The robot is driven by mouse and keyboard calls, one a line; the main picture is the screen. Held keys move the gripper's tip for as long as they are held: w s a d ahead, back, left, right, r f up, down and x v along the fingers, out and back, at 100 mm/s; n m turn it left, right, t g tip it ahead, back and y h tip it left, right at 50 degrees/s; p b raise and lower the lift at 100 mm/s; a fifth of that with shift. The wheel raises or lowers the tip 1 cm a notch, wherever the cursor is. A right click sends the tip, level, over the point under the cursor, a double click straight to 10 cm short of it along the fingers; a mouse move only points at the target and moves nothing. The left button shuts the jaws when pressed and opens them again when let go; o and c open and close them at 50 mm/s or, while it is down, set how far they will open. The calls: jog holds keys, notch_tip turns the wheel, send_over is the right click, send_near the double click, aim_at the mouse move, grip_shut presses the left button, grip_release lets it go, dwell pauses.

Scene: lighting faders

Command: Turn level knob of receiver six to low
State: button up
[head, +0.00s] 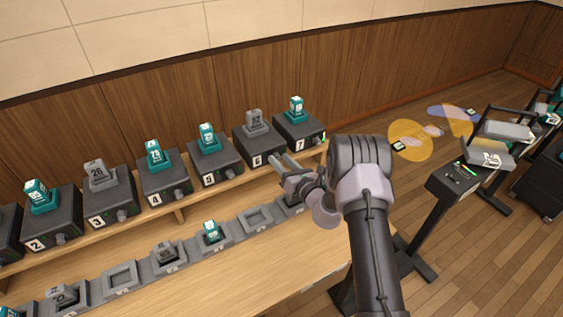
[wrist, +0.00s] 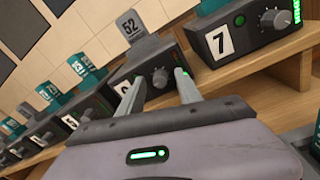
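Receiver six (head: 252,148) is a dark box on the wooden shelf, with a white 6 label and a grey block marked 62 (wrist: 130,27) on top. Its round grey level knob (wrist: 161,77) shows on the front face in the wrist view, between my fingers in the picture. I cannot make out the knob's setting. In the head view my gripper hides the knob. My gripper (head: 280,162) is open, its two fingers spread toward the receiver's front. It also shows in the wrist view (wrist: 158,84). Whether the fingers touch the knob is not clear.
Receiver seven (head: 298,131) stands close on the right, its own knob (wrist: 274,20) facing out. Receiver five (head: 210,164) and others line the shelf leftward. Grey holders, including an empty one (head: 255,218), line the lower bench (head: 230,275). The floor (head: 480,210) at right is partly clear.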

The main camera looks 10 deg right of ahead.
grip_shut()
jog(key=n+b, duration=0.2)
jog(key=n, duration=0.2)
jog(key=shift+f+n, duration=0.1)
jog(key=shift+n, duration=0.3)
jog(key=shift+s+a+n+b, duration=0.1)
jog(key=shift+n+b, duration=1.25)
jog(key=shift+n, duration=0.75)
jog(key=shift+o, duration=0.6)
grip_release()
